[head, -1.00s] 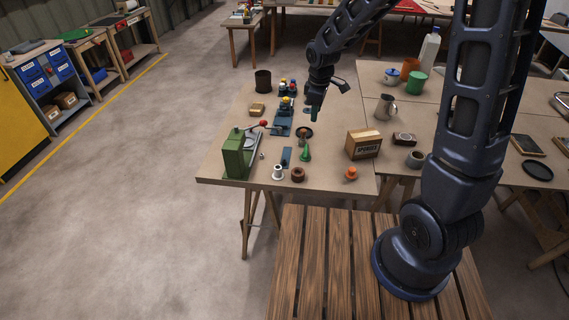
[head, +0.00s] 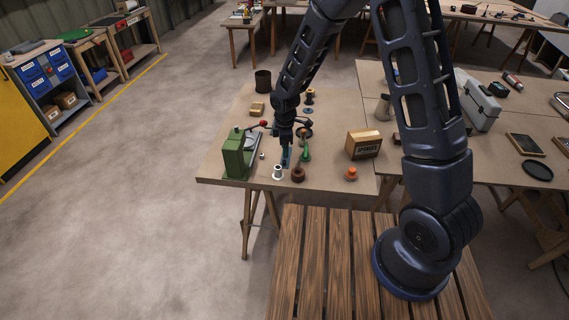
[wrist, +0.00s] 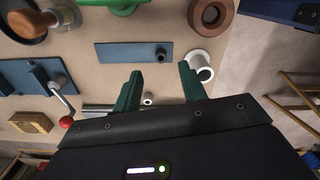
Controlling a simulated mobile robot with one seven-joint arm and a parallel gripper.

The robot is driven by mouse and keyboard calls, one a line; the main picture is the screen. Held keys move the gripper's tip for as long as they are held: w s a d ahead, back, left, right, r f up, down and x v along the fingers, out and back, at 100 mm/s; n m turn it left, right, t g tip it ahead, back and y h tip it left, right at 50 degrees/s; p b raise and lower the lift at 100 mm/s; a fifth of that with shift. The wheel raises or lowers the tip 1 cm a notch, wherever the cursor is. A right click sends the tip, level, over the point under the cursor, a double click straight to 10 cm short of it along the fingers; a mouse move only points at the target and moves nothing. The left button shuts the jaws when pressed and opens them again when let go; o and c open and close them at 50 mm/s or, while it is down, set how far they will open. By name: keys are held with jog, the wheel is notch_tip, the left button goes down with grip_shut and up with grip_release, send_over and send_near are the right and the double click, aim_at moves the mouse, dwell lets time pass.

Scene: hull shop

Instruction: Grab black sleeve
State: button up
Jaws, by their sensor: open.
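A small dark cylinder (wrist: 160,55) stands at one end of a flat blue plate (wrist: 135,53) in the wrist view. It may be the black sleeve, but its small size leaves that uncertain. My gripper (wrist: 160,72) is open, with green fingers and nothing held; the cylinder appears just beyond the gap between the fingertips. In the head view, my gripper (head: 286,158) is low over the front left of the table and hides most of the plate. A small pale ring (wrist: 148,98) with a dark hole also lies between the fingers in the wrist view.
A white flanged sleeve (wrist: 200,65) is close beside the right finger, with a brown ring (wrist: 211,14) beyond. A green press (head: 239,155) stands left; a green cone (head: 305,153) and a sponge box (head: 363,144) stand right. A dark can (head: 263,80) is at the back.

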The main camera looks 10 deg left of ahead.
aim_at(285, 161)
jog(key=shift+f, duration=2.9)
jog(key=shift+c, duration=0.4)
grip_shut()
